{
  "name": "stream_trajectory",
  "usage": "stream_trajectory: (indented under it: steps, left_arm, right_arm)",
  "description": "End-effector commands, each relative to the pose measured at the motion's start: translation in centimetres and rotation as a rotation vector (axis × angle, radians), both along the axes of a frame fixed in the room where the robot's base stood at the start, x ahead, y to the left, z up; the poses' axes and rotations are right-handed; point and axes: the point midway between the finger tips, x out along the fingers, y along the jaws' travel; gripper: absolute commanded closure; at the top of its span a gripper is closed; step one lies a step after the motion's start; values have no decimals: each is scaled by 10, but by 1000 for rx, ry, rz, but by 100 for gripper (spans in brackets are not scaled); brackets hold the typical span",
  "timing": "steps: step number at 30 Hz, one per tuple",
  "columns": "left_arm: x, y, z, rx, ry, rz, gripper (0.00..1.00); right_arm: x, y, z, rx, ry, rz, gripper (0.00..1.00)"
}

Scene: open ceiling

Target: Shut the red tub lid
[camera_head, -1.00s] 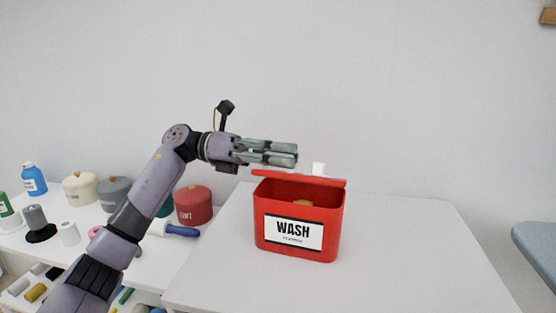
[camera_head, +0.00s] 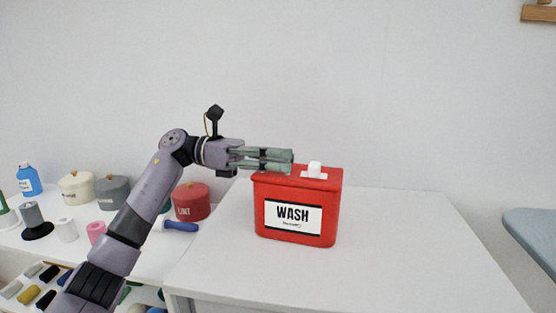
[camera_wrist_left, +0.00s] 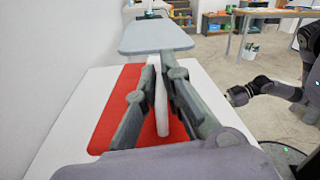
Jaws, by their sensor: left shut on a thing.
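The red tub (camera_head: 325,215) with its WASH label stands on the white table. Its red lid (camera_head: 332,176) lies down flat across the top, with a white knob (camera_head: 315,168) on it. My left gripper (camera_head: 290,161) is over the left part of the lid, its fingertips left of the knob. In the left wrist view the fingers (camera_wrist_left: 157,68) are shut on a narrow white thing (camera_wrist_left: 161,110) above the red lid (camera_wrist_left: 113,110); I cannot tell which part it is. My right gripper (camera_wrist_left: 238,96) is small and apart from the tub; its jaw state is unclear.
The white table (camera_head: 400,250) is clear to the right of the tub. On the left, a shelf holds a red LINT pot (camera_head: 191,202), a grey pot (camera_head: 112,193), a cream pot (camera_head: 76,187) and a blue bottle (camera_head: 29,180). An ironing board (camera_head: 535,230) stands at the right.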

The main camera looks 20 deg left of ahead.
Motion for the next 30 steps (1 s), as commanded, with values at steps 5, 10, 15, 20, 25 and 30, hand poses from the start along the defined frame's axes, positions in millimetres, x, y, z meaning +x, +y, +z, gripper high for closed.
stream_trajectory:
  steps: [5, 10, 15, 20, 25, 30]
  left_arm:
    - [2, 0, -4, 5, 7, 2, 100]
    - [2, 0, -4, 5, 7, 2, 91]
    - [1, 0, -3, 4, 6, 2, 80]
    - [1, 0, -2, 2, 3, 2, 72]
    - [1, 0, -1, 1, 2, 1, 72]
    - [0, 6, -1, 0, 2, 3, 72]
  right_arm:
    - [0, 0, 0, 1, -3, 0, 60]
    - [0, 0, 0, 0, -1, 0, 60]
    - [0, 0, 0, 0, 0, 0, 60]
    - [0, 0, 0, 0, 0, 0, 60]
    - [0, 0, 0, 0, 1, 1, 60]
    - [0, 0, 1, 0, -2, -1, 60]
